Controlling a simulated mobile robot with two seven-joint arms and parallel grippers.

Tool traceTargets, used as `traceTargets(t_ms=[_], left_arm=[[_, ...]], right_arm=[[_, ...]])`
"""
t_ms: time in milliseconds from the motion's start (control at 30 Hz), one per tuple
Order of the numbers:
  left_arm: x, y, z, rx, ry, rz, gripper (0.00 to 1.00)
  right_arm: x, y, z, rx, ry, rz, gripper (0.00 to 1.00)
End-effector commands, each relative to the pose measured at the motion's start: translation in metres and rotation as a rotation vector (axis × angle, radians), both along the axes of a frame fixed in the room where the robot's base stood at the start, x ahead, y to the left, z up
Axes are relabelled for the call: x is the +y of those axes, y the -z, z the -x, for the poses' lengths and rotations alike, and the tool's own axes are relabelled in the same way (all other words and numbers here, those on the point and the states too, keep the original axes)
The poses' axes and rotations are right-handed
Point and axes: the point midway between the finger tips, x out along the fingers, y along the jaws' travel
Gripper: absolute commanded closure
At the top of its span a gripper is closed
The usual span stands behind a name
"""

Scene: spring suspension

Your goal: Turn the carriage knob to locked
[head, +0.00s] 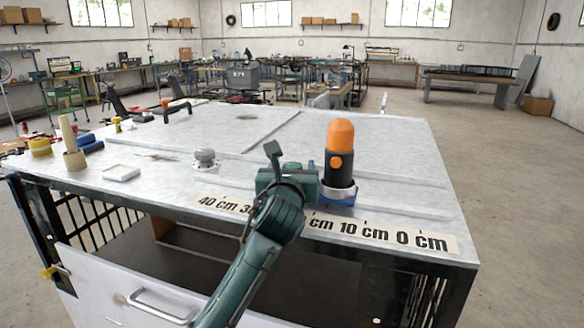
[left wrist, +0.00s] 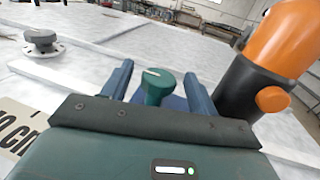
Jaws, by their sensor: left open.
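My left gripper (left wrist: 158,78) is open, with one finger on each side of the knob and a visible gap to both. In the head view my left gripper (head: 286,178) is over the front of the table and hides the knob. Just right of it is the blue carriage (head: 340,197), bearing an upright black and orange device (head: 340,165). The device also fills the right of the left wrist view (left wrist: 245,90). My right gripper is not in view.
A printed scale strip (head: 385,235) runs along the table's (head: 400,140) front edge. A grey round knob (head: 205,158) and a white tray (head: 121,173) are to the left. A wooden pestle and mortar (head: 74,158) stands farther left. The table's back right is clear.

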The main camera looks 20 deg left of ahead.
Motion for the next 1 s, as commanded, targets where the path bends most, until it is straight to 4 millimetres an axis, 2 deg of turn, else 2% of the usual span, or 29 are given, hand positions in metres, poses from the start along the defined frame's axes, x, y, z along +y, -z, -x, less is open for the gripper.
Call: traceTargets(t_ms=[100, 633, 1000], left_arm=[[0.0000, 0.0000, 0.0001, 0.000, 0.000, 0.000, 0.41], [0.0001, 0.0003, 0.0004, 0.001, -0.001, 0.000, 0.84], [0.0031, 0.0006, 0.0005, 0.001, 0.053, -0.006, 0.86]], right_arm=[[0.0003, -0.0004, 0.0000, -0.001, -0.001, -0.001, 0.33], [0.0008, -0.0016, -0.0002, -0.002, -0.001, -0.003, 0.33], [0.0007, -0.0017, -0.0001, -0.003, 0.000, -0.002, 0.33]])
